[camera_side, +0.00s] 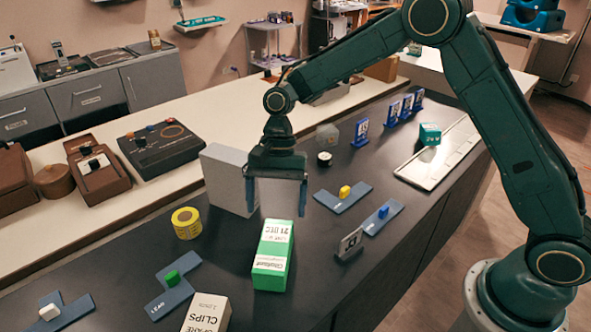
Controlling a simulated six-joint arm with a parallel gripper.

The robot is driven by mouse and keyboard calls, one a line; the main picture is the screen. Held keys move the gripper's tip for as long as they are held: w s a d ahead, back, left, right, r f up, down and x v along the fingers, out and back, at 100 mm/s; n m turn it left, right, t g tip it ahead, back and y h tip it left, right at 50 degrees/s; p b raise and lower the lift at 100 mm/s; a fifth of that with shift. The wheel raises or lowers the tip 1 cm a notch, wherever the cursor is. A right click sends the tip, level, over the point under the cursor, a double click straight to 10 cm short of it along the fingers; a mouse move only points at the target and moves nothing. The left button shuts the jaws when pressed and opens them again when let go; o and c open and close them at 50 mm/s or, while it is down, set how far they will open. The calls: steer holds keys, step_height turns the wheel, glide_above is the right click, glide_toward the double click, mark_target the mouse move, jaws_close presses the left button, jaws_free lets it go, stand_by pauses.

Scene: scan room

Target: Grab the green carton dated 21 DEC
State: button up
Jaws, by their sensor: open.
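A green and white carton (273,255) lies on the dark bench top near the middle of the side view.
A grey-white box (228,180) stands close to the gripper's left finger. A CLIPS box (207,313) is at the front. Blue angled pieces (341,199) lie further right.

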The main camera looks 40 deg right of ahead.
mark_target(274, 245)
steer(key=shift+x, duration=3.45)
steer(key=shift+f, duration=0.15)
steer(key=shift+x, duration=2.45)
steer(key=shift+w, duration=0.15)
steer(key=shift+c, duration=0.3)
steer(key=c, duration=1.2)
steer(key=shift+r, duration=0.2)
step_height(274, 245, up, 20)
steer(key=shift+f, duration=0.15)
